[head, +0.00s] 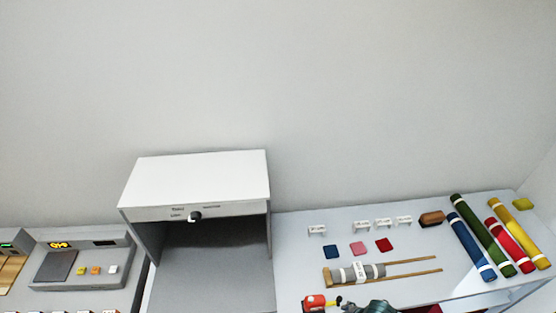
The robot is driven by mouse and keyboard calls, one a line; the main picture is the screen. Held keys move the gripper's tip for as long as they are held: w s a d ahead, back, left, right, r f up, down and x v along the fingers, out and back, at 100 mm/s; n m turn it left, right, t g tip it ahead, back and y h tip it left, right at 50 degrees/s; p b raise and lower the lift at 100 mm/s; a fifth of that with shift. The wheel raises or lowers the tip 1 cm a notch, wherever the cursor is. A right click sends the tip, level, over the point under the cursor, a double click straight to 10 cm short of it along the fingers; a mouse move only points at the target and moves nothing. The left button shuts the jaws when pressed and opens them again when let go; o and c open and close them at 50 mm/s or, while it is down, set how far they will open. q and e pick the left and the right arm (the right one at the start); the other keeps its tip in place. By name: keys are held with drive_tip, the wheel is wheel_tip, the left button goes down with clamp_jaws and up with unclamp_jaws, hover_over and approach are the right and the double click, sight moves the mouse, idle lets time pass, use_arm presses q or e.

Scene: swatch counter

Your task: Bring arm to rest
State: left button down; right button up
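Neither of my grippers shows clearly in the head view, and no arm can be made out coming in from the left or the right. A dark grey-green lumpy shape (370,306) is cut off by the bottom edge, and I cannot tell what it is. To its left lies a red thing with a yellow and black end (316,303), also partly cut off.
A white-topped lamp booth (195,183) with a front knob stands open on the counter (300,258). At right lie colored rolls (483,230), small swatches (358,249), white holders (383,223) and a grey roll on wooden rods (360,273). A grey device (80,258) stands left.

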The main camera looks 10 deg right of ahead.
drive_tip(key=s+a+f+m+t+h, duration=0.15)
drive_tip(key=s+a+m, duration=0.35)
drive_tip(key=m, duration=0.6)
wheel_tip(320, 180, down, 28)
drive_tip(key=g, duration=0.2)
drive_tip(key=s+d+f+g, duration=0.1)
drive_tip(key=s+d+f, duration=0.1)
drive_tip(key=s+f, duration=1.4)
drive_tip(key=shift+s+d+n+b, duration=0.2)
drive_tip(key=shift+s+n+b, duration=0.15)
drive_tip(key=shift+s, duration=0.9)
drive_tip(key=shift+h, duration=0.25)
